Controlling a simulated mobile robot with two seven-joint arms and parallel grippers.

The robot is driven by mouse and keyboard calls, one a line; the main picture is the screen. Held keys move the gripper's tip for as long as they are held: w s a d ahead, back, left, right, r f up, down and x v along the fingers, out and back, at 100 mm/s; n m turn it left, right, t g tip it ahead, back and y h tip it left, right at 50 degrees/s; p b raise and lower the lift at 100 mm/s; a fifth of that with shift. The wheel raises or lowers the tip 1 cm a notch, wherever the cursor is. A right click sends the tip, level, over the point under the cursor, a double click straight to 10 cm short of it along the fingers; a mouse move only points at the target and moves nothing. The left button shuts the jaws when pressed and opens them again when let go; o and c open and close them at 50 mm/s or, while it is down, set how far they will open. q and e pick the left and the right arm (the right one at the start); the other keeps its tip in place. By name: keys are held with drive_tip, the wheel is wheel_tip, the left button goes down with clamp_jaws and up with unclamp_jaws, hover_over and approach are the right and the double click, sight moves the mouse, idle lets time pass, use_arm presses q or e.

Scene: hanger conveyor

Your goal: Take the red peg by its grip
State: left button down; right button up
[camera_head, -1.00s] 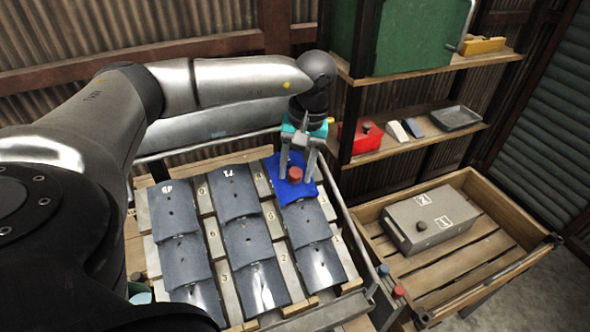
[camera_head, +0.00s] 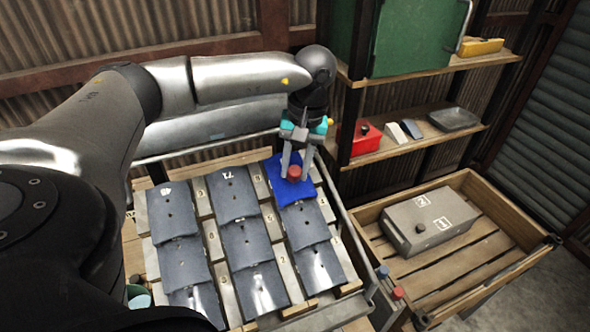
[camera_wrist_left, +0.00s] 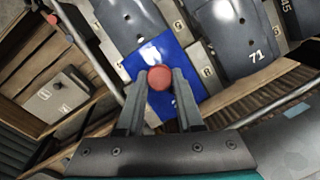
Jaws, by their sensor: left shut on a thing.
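The red peg (camera_head: 294,172) stands at a blue tile (camera_head: 292,191) at the top of the right-hand column of the sloped rack. My left gripper (camera_head: 296,168) reaches down over it, with its two fingers on either side of the peg's round red head. In the left wrist view the red head (camera_wrist_left: 160,78) sits between the fingertips (camera_wrist_left: 160,84), and the fingers are shut on it. The peg's lower part is hidden. My right gripper is not in view.
Grey curved tiles (camera_head: 247,239) cover the rack in columns. A wooden crate (camera_head: 473,263) with a grey box (camera_head: 430,219) stands to the right. Shelves hold a red box (camera_head: 360,139) and a green case (camera_head: 415,40). Another red-capped piece (camera_head: 397,293) is near the rack's lower right.

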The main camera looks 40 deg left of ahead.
use_arm(q)
wheel_tip(320, 180, up, 10)
drive_tip(key=shift+w+f, duration=0.1)
wheel_tip(320, 180, up, 7)
drive_tip(key=p, duration=0.2)
hover_over(296, 167)
drive_tip(key=shift+r+p, duration=0.7)
drive_tip(key=shift+r, duration=0.35)
drive_tip(key=shift+s, duration=0.2)
